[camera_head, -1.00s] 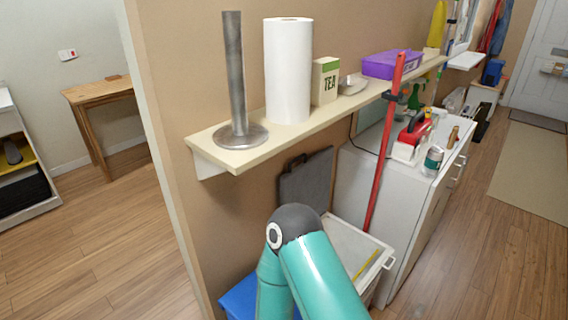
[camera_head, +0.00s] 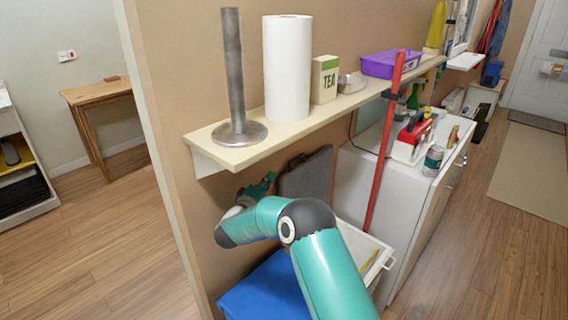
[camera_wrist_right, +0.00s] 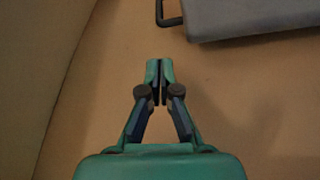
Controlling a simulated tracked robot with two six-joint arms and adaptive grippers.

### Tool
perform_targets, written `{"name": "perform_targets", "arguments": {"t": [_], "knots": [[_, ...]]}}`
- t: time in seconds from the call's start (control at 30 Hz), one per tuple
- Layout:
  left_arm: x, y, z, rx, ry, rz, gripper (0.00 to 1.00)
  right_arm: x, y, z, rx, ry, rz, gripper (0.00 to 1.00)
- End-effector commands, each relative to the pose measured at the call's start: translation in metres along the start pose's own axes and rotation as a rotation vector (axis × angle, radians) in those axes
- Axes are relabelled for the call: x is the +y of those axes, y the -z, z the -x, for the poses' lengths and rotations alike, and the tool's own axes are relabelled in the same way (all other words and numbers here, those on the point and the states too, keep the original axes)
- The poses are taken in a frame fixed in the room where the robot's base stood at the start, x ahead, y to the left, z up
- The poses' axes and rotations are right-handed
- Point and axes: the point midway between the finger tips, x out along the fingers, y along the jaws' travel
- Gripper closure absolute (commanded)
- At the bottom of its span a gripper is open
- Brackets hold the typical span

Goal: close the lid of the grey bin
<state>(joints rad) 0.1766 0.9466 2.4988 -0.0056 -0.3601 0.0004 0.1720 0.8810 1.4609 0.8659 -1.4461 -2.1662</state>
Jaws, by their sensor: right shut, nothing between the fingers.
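The grey bin's lid (camera_head: 306,174) looks like a dark grey panel standing upright against the wall, under the shelf. Its lower edge and a dark handle show at the top right of the right wrist view (camera_wrist_right: 255,18). Below it is a pale open-topped box (camera_head: 388,264), seemingly the bin, with something yellow inside; my right arm hides part of it. My right gripper (camera_head: 268,180) is just left of the lid, near the wall, apart from it. In the right wrist view the gripper (camera_wrist_right: 160,70) is shut and empty. My left gripper is not in view.
A wall shelf (camera_head: 222,156) with a metal stand, paper roll and tea box hangs above my right gripper. A red pole (camera_head: 384,150) leans beside the bin, next to a white cabinet (camera_head: 407,212). A blue box (camera_head: 262,292) lies below my arm.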

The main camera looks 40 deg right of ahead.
Motion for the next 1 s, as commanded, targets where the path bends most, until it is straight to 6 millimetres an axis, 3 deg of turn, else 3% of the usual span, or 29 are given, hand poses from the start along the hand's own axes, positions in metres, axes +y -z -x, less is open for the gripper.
{"name": "perform_targets", "arguments": {"t": [0.5, 0.7, 1.0], "knots": [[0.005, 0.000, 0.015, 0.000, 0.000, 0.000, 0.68, 0.000, 0.000, -0.079, 0.002, 0.001, 0.000, 1.00], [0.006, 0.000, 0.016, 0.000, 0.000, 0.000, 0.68, -0.001, 0.000, -0.091, 0.004, 0.002, 0.000, 1.00], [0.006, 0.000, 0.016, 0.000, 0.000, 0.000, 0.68, -0.001, 0.000, -0.093, 0.004, 0.002, 0.000, 1.00]]}}
